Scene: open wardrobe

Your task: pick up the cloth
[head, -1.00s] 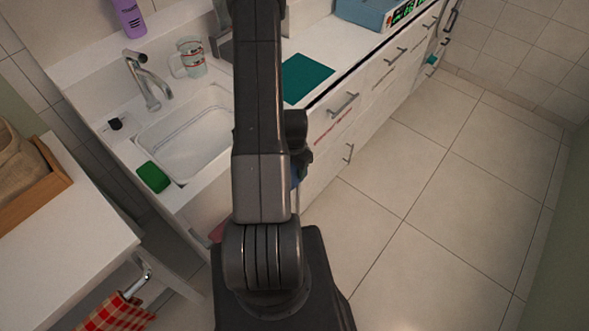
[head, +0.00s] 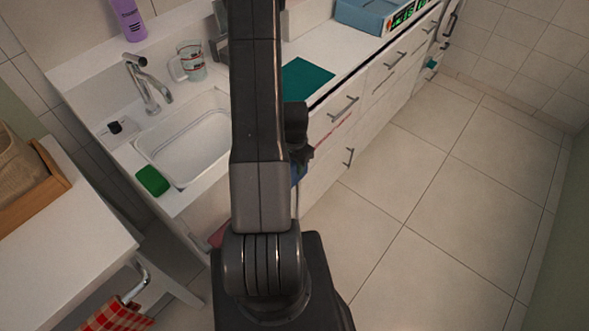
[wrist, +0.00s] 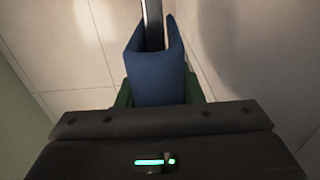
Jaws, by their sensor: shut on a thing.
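A blue cloth (wrist: 155,75) fills the space in front of my gripper in the wrist view. It is folded, and a thin metal bar passes up between its two sides. My gripper (wrist: 158,92) is shut on it, with green finger parts showing on both sides. In the head view a small blue patch of the cloth (head: 299,173) shows beside my arm, in front of the white cabinet fronts. My arm hides most of the gripper there. I cannot tell whether the cloth still rests on the bar.
The white counter holds a sink (head: 190,140), a faucet (head: 150,85), a glass mug (head: 190,62), a green sponge (head: 152,180) and a teal mat (head: 305,80). A red checked cloth (head: 120,316) hangs at lower left. The tiled floor (head: 430,200) at right is clear.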

